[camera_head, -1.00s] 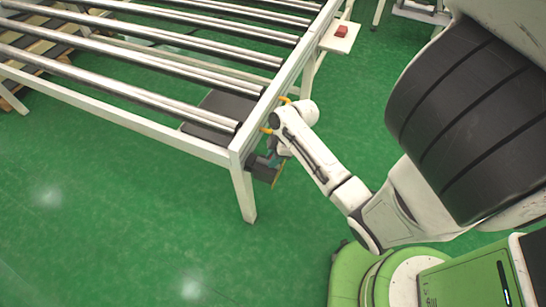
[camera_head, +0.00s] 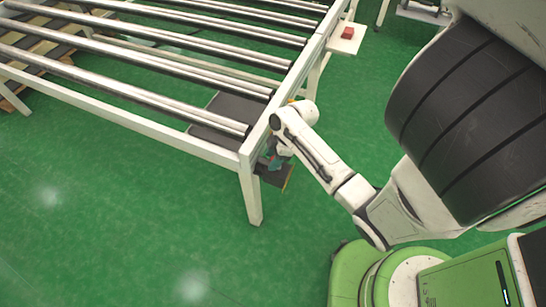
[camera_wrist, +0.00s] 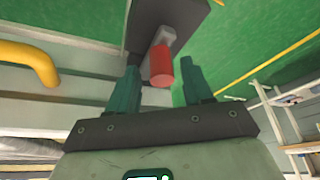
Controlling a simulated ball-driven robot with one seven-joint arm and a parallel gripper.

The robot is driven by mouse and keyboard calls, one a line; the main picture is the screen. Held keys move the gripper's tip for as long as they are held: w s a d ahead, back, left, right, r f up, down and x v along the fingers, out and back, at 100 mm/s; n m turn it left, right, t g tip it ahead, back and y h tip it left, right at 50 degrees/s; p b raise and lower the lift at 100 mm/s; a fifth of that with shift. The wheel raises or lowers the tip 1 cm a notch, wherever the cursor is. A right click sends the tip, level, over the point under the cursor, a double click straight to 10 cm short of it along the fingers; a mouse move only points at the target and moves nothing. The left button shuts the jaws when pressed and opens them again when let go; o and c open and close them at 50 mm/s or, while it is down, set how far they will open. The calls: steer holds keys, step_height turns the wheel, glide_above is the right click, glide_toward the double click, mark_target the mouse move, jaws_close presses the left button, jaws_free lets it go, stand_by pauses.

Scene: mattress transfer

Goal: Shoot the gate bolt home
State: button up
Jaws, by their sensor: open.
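The gate bolt shows in the wrist view as a red cylindrical knob (camera_wrist: 161,66) on a short grey piece, against a dark plate (camera_wrist: 190,14). My gripper (camera_wrist: 159,72) is open, with one green finger to the left of the knob and one to the right. Gaps show between the knob and both fingers, and nothing is held. In the head view my gripper (camera_head: 275,162) is at the near corner of the roller table (camera_head: 205,150), beside its leg. There the bolt is hidden or too small to make out.
A yellow curved handle (camera_wrist: 30,60) sticks out at left in the wrist view. The table leg (camera_head: 251,195) stands close to my gripper. A white side shelf (camera_head: 342,40) holds a red block (camera_head: 348,33). Green floor in front of the table is clear.

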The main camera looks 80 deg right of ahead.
steer(key=v, duration=1.1)
steer(key=shift+w, duration=0.1)
stand_by(0.4)
steer(key=w+a+m+g+h, duration=0.1)
steer(key=a+m, duration=0.1)
steer(key=a, duration=1.1)
steer(key=w+a+m+g, duration=0.2)
steer(key=a, duration=1.1)
steer(key=shift+a+f+h, duration=0.2)
steer(key=shift+a+h, duration=0.05)
steer(key=shift+h, duration=0.15)
